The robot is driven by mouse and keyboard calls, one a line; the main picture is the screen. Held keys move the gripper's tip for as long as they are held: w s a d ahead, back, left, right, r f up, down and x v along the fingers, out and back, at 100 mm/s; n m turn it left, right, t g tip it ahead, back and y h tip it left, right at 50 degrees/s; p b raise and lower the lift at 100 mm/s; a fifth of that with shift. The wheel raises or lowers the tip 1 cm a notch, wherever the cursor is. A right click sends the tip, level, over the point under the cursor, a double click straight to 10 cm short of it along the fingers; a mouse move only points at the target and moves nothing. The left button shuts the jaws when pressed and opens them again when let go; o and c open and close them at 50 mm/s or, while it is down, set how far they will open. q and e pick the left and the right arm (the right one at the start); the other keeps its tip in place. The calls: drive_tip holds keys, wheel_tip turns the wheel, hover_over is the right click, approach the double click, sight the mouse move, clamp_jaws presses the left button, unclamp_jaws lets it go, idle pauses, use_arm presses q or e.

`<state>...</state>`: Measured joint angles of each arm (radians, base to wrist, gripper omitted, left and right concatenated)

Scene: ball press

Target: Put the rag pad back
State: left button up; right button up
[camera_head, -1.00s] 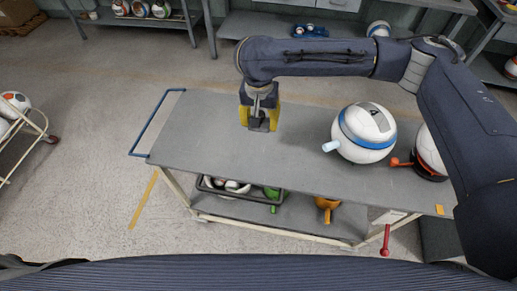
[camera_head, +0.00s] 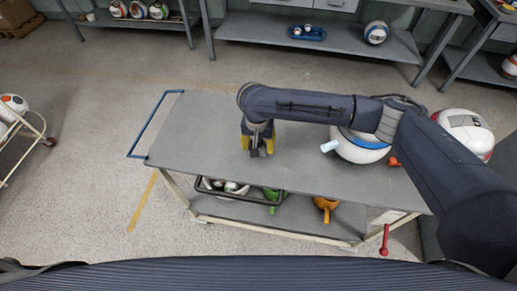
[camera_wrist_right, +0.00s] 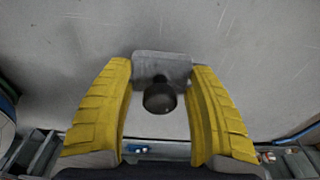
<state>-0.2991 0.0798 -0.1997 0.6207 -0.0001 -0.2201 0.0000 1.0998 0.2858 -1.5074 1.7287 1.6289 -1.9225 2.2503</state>
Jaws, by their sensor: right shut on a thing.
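The rag pad (camera_wrist_right: 163,66) is a grey pad with a dark round knob. In the right wrist view it sits between the yellow fingers of my right gripper (camera_wrist_right: 160,110), which is shut on it. In the head view my right gripper (camera_head: 258,143) points down over the left half of the grey trolley top (camera_head: 205,125), with the small grey pad (camera_head: 256,153) at its fingertips. I cannot tell whether the pad touches the trolley top. My left gripper is not in view.
A white and blue ball-shaped device (camera_head: 358,150) stands on the trolley, right of the gripper and partly behind my arm. A black tray (camera_head: 242,193) and an orange item (camera_head: 325,204) are on the lower shelf. The trolley top's left end is clear.

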sight(258, 146)
drive_tip(key=shift+f, duration=1.4)
drive_tip(key=shift+f, duration=0.2)
drive_tip(key=o, duration=1.1)
drive_tip(key=shift+r, duration=0.15)
drive_tip(key=r, duration=0.4)
drive_tip(key=s+r, duration=0.1)
drive_tip(key=r, duration=0.7)
drive_tip(key=shift+s+a, duration=0.15)
